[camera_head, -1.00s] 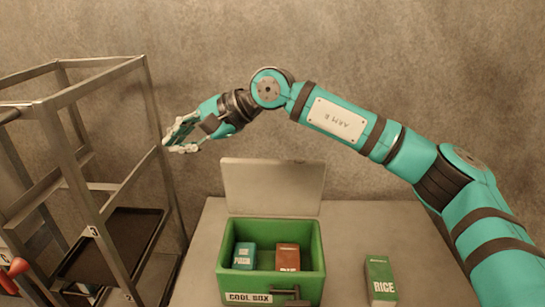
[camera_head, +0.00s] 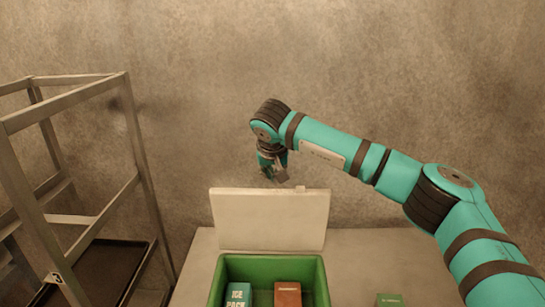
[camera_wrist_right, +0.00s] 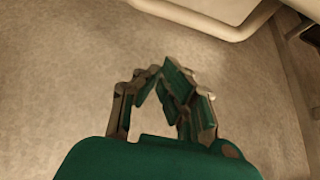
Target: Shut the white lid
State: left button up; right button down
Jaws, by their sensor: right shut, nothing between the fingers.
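The white lid (camera_head: 268,222) stands open and upright along the back edge of the green cool box (camera_head: 240,264). My right gripper (camera_head: 278,180) points down just above and apparently behind the lid's top edge. I cannot tell whether it touches the lid. In the right wrist view the right gripper's fingers (camera_wrist_right: 165,75) come together at the tips with nothing between them. My left gripper is not in view.
Inside the box are a teal ice pack (camera_head: 237,295) and a brown carton (camera_head: 288,293). A green rice box (camera_head: 390,299) stands on the table (camera_head: 370,250) to the right. A metal rack (camera_head: 140,165) stands at left. The wall is behind.

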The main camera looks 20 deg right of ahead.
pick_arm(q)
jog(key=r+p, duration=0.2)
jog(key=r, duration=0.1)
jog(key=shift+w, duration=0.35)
pick_arm(e)
jog(key=s, duration=0.1)
jog(key=s+a+f, duration=0.1)
jog(key=shift+s+f, duration=0.1)
jog(key=shift+s, duration=0.3)
